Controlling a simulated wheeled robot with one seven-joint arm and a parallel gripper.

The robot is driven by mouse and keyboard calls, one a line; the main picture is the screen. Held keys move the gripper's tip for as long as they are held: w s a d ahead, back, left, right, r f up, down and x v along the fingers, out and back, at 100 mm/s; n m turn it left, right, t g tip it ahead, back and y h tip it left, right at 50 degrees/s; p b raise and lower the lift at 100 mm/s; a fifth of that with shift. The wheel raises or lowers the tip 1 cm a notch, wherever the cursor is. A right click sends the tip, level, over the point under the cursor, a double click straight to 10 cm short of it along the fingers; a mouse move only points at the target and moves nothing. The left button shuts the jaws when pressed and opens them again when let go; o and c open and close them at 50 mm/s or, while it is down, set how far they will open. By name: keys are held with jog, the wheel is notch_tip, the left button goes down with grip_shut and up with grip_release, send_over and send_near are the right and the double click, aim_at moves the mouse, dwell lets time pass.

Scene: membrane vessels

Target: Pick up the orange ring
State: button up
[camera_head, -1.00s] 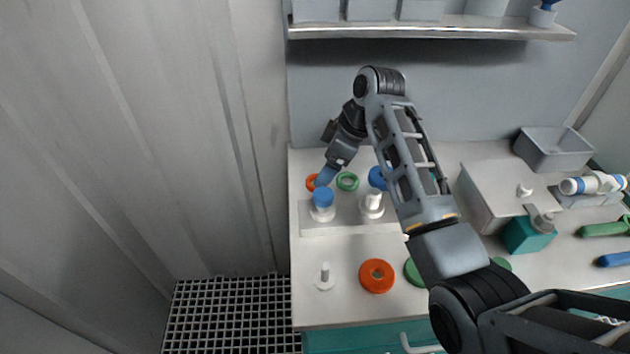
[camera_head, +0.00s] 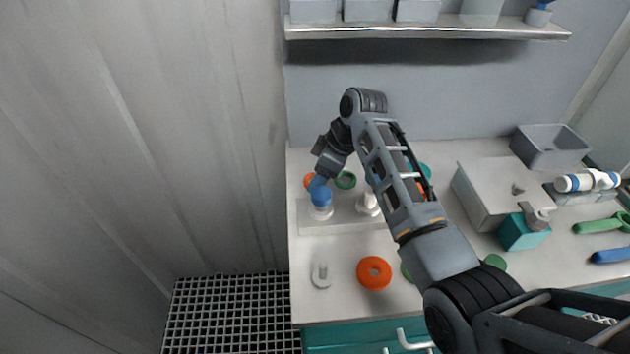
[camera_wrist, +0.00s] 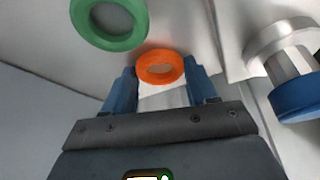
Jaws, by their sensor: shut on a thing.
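The small orange ring (camera_wrist: 160,67) sits between the two blue fingertips of my gripper (camera_wrist: 161,84) in the wrist view. The fingers are shut on its left and right sides. In the head view, the orange ring (camera_head: 308,181) shows at the back left of the counter, partly hidden by my gripper (camera_head: 317,183). I cannot tell whether the ring still touches the surface.
A green ring (camera_wrist: 110,22) lies close by, left of the orange one in the wrist view. A blue-capped white vessel (camera_head: 321,200) stands just in front of my gripper. A larger orange disc (camera_head: 374,273) lies at the counter's front. A shelf (camera_head: 430,30) hangs above.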

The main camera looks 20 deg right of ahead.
jog(key=c, duration=0.4)
jog(key=shift+o, duration=0.2)
jog(key=shift+r, duration=0.1)
jog(key=shift+r, duration=0.55)
notch_tip(320, 180, up, 3)
jog(key=shift+b, duration=0.55)
jog(key=s+d+r, duration=0.5)
jog(key=d+r, duration=0.1)
jog(key=d, duration=0.4)
jog(key=shift+s+d+r, duration=0.15)
jog(key=shift+s+r, duration=0.15)
jog(key=shift+r, duration=0.05)
